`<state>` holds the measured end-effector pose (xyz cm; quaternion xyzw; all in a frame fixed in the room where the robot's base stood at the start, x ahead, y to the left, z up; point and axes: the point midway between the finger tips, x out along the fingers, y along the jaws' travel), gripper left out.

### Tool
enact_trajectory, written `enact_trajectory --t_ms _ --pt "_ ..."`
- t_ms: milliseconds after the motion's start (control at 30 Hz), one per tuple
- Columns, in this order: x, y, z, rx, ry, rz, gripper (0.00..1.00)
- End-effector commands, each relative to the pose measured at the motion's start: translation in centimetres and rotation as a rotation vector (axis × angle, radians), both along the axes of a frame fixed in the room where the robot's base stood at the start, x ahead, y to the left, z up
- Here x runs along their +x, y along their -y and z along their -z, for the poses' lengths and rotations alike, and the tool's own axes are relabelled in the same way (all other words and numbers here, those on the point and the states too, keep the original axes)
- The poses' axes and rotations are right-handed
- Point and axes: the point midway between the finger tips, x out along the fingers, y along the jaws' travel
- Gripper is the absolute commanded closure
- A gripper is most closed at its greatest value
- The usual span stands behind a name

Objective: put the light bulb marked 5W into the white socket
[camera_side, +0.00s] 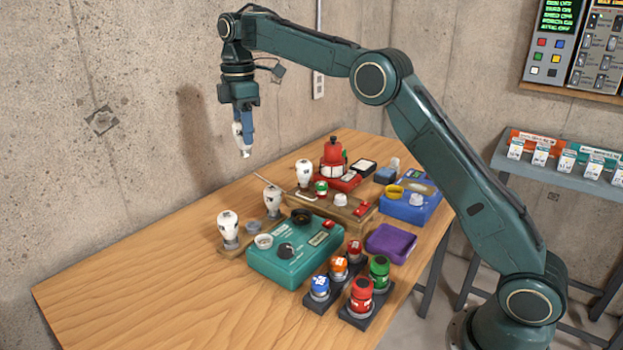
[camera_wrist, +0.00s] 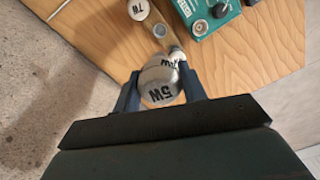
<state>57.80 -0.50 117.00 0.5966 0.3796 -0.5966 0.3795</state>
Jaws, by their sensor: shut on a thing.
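The light bulb marked 5W (camera_wrist: 160,84) is white, with its mark facing the wrist camera. My gripper (camera_side: 243,138) is shut on it, high above the back left of the table, and the bulb (camera_side: 240,143) hangs below the jaws. In the wrist view the blue jaws sit on both sides of it. A whitish round socket (camera_side: 264,241) sits on the teal box (camera_side: 290,267); it also shows in the wrist view (camera_wrist: 200,27). Other pale round fittings are on the brown box (camera_side: 340,199) and blue box (camera_side: 417,199); which one is the white socket is unclear.
Other white bulbs (camera_side: 228,226) stand at the table's left and back; one reads 7W (camera_wrist: 138,9). A metal holder (camera_wrist: 160,31) is empty. A red device (camera_side: 334,155), a purple tray (camera_side: 390,243) and coloured bulb-like pieces (camera_side: 361,293) crowd the right. The front left is clear.

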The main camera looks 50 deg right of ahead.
Motion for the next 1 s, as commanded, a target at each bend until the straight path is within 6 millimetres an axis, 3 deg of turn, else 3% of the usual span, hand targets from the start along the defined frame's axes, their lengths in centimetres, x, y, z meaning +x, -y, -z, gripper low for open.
enact_trajectory --t_ms 533,1000 --pt "-0.2 -0.3 0.4 0.0 0.0 0.0 0.81" --pt "-2.5 -2.4 3.6 0.0 -0.001 -0.001 0.81"
